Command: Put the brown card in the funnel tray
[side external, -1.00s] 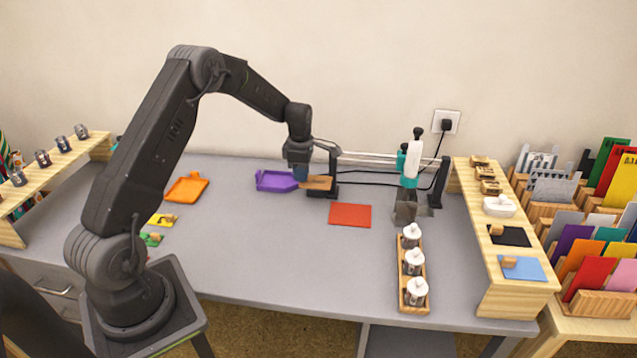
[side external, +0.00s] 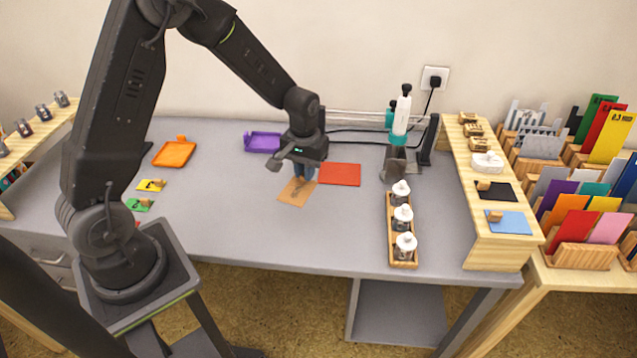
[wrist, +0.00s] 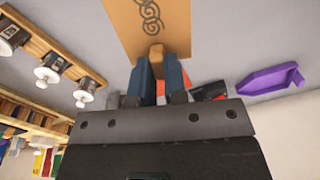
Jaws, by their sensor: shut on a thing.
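The brown card (side external: 297,190) is roughly flat in front of the red sheet's left side, with a dark swirl pattern on its face in the wrist view (wrist: 150,22). My gripper (side external: 303,170) is above the card's far edge, shut on its small wooden grip (wrist: 156,52). I cannot tell how high the card is above the table. A purple tray (side external: 262,142) with a narrowing end lies behind and left of my gripper; it also shows in the wrist view (wrist: 268,81). An orange tray (side external: 174,153) with a tab lies farther left. I cannot tell which is the funnel tray.
The red sheet (side external: 340,174) lies just right of my gripper. A rack of white-topped jars (side external: 403,232) and a teal-and-white dispenser (side external: 400,120) stand to the right. Yellow (side external: 151,185) and green (side external: 140,204) cards lie left. The grey table's front middle is clear.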

